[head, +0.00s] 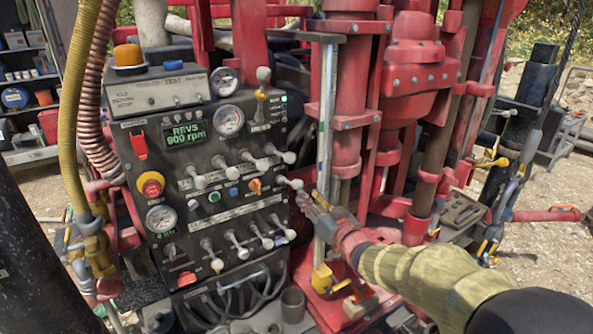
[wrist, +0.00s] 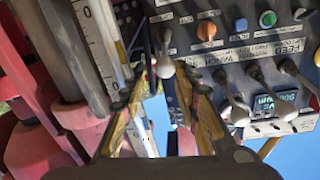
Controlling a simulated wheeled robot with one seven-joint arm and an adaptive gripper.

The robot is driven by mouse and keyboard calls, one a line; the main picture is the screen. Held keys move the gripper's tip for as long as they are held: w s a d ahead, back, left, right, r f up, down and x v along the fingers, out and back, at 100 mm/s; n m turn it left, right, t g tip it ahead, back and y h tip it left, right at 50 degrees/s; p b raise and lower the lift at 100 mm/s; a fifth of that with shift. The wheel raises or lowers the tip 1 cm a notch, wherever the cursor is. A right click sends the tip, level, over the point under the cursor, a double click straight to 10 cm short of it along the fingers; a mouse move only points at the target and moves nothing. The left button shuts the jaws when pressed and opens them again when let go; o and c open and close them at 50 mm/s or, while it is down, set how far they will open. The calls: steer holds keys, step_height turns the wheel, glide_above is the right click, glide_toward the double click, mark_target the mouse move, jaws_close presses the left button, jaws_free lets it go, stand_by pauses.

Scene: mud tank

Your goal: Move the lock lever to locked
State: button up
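A lever with a pale knob (head: 296,184) stands at the right edge of the dark control panel (head: 215,160). No readable label marks it as the lock lever. My gripper (head: 309,203) is just right of and below this knob in the head view. In the wrist view, my gripper (wrist: 163,92) has its two fingers spread apart. The pale knob (wrist: 165,68) shows between the fingertips and slightly beyond them. No contact is visible. Another upright lever with a grey knob (head: 263,74) and a brass base stands at the panel's upper right.
Several white-knobbed levers (head: 233,244) sit close together on the panel, beside an orange knob (head: 255,187). A red emergency button (head: 151,185) is at left. A metal column (head: 326,130) and red cylinders (head: 347,100) stand close right of the panel, leaving little room there.

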mark_target(296, 182)
steer(key=x, duration=0.4)
steer(key=p+x, duration=0.1)
steer(key=x, duration=0.3)
steer(key=shift+s+a+r, duration=0.1)
steer(key=shift+a, duration=0.25)
steer(key=shift+c, duration=0.5)
jaws_close()
